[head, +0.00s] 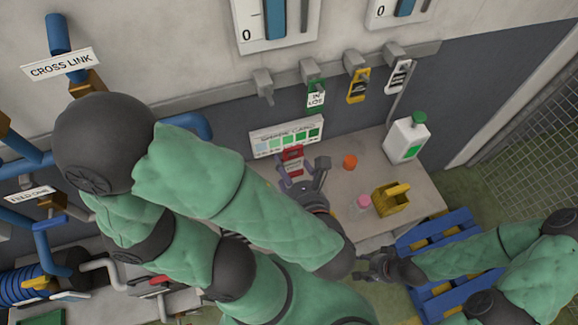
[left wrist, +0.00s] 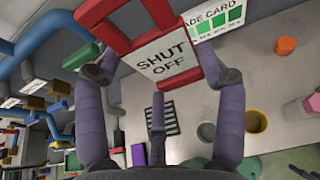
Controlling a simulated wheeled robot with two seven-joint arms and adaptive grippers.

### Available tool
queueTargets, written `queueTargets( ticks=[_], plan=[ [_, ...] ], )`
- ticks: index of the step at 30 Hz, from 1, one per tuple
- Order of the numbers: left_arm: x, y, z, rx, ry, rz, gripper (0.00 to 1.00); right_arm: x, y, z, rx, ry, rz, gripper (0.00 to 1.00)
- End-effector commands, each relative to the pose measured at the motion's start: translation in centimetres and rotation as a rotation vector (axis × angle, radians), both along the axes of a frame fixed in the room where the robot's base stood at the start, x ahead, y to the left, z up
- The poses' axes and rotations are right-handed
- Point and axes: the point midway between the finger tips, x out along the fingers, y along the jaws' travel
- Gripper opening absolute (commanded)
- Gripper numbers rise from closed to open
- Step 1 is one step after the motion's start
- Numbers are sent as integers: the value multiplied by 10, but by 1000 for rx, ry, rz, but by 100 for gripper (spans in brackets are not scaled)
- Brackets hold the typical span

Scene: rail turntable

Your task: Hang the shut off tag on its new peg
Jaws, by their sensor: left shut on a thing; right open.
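The shut off tag (head: 292,158) is a white plate with a red frame and black lettering. It fills the top of the left wrist view (left wrist: 165,55). My left gripper (head: 296,174) is shut on it, with fingers at its two side edges, in front of the grade card. Four grey pegs stick out from the wall rail. The leftmost peg (head: 263,82) is bare. The others carry a green-topped tag (head: 315,94), a yellow tag (head: 357,86) and a white-and-dark tag (head: 398,76). My right gripper (head: 370,265) is open, low beside the bench.
The grade card (head: 287,136) stands at the back of the bench (head: 335,205). A white jug (head: 405,140), an orange piece (head: 350,161), a pink piece (head: 364,201) and a yellow container (head: 391,200) stand to the right. Blue pipes (head: 58,35) are at left.

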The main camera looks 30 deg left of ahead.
Motion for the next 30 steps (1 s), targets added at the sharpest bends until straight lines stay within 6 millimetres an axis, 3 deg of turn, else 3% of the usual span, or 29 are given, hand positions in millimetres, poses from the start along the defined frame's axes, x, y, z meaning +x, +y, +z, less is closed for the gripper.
queueTargets(
  ticks=[30],
  plan=[
    [-27,-34,3,1,0,-1,48,0,0,13,0,0,0,57]
  ],
)
